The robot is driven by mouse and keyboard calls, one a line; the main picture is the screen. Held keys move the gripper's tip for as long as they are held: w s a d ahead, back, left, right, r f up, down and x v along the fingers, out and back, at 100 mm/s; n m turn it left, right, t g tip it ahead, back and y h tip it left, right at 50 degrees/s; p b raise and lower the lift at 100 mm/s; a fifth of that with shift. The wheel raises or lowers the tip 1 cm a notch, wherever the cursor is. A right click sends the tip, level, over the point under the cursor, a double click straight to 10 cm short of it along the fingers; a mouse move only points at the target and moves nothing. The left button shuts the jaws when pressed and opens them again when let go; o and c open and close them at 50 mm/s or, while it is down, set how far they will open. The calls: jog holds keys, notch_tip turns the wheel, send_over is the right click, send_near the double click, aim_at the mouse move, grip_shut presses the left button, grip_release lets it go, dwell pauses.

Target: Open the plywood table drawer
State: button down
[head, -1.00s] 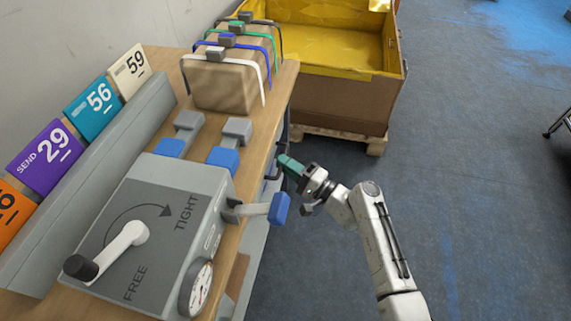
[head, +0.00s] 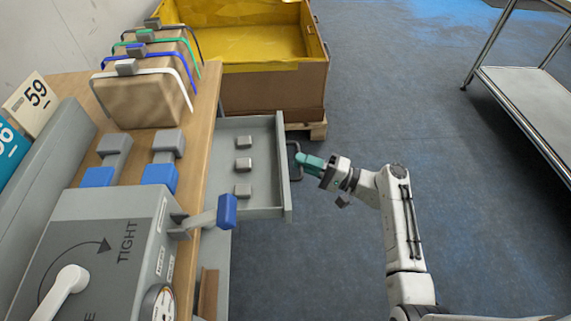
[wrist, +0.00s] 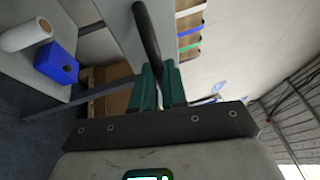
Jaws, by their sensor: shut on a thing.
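The plywood table (head: 208,95) stands at the left in the head view. Its grey drawer (head: 264,135) is pulled out to the right, and several small grey blocks (head: 243,164) lie in a row inside it. A dark bar handle (head: 295,160) is on the drawer's front. My gripper (head: 302,162) is at this handle, with its green fingers pointing left. In the wrist view the fingers (wrist: 158,88) are closed around the dark handle (wrist: 148,40), in front of the pale drawer front (wrist: 122,22).
A grey machine (head: 95,240) with a blue-tipped lever (head: 226,211) stands on the table; the lever reaches over the drawer's near corner. A box with yellow lining (head: 270,90) sits on a pallet behind. A metal cart (head: 530,95) stands at the right. The floor between is clear.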

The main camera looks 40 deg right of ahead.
jog(key=shift+s+d+f, duration=0.1)
jog(key=shift+s+d, duration=0.4)
jog(key=shift+d, duration=0.15)
jog(key=c, duration=1.2)
grip_release()
jog(key=b+v, duration=0.1)
jog(key=v, duration=0.9)
jog(key=shift+s+d, duration=0.2)
jog(key=shift+s, duration=0.15)
